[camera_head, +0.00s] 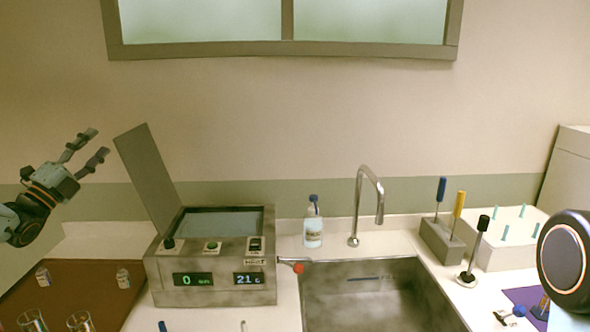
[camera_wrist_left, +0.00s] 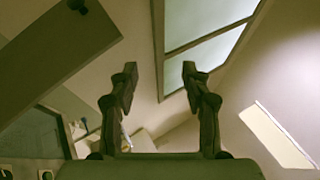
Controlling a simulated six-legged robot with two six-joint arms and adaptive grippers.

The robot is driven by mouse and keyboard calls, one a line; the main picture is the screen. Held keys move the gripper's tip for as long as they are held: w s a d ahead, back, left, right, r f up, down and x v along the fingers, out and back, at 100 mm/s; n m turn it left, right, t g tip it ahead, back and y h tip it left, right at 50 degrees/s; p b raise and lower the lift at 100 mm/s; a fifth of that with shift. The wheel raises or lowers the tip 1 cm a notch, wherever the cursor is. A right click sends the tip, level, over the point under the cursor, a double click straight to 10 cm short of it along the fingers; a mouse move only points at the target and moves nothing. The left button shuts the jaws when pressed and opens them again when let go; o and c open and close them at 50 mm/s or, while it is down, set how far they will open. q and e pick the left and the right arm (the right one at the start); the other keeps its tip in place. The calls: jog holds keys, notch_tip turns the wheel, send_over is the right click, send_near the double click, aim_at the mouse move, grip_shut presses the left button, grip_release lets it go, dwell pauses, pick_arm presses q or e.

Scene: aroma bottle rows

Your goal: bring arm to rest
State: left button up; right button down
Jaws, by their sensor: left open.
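My left gripper (camera_head: 85,152) is raised at the left of the head view, above the brown mat and left of the machine's open lid. Its two fingers are apart with nothing between them. In the left wrist view the left gripper (camera_wrist_left: 160,80) also shows open and empty, with the wall and window behind it. A dark round part of my right arm (camera_head: 565,262) shows at the right edge of the head view. The right gripper's fingers cannot be seen.
A grey machine (camera_head: 212,270) stands with its lid (camera_head: 148,165) tilted open. A bottle (camera_head: 313,226), a tap (camera_head: 370,190) and a sink (camera_head: 375,300) are to its right. A brown mat (camera_head: 75,285) holds small jars and glasses. A rack (camera_head: 442,240) holds coloured-handled tools.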

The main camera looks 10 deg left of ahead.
pick_arm(q)
jog(key=s+d+f+m+g+h, duration=0.1)
jog(key=d+f+m+g, duration=0.5)
jog(key=d+f, duration=0.7)
jog(key=s+d+f+m+g+h, duration=0.15)
jog(key=d+f+m+g, duration=0.45)
jog(key=d+f, duration=0.6)
jog(key=s+d+f+m+g+y, duration=0.2)
jog(key=s+d+f+m+g, duration=0.3)
jog(key=s+f, duration=0.45)
jog(key=s+d+f+m+g+y, duration=0.1)
jog(key=s+d+f+m+g, duration=0.1)
jog(key=s+f+m+g, duration=0.55)
jog(key=s+d+f+m+t+y, duration=0.1)
jog(key=s+d+f+m+y, duration=0.15)
jog(key=s+m, duration=1)
jog(key=s+d+f+m+y, duration=0.2)
jog(key=s+d+m, duration=0.1)
jog(key=s+m, duration=0.95)
notch_tip(320, 180, down, 22)
jog(key=b, duration=2.2)
jog(key=shift+a+n, duration=0.3)
jog(key=shift+n, duration=0.15)
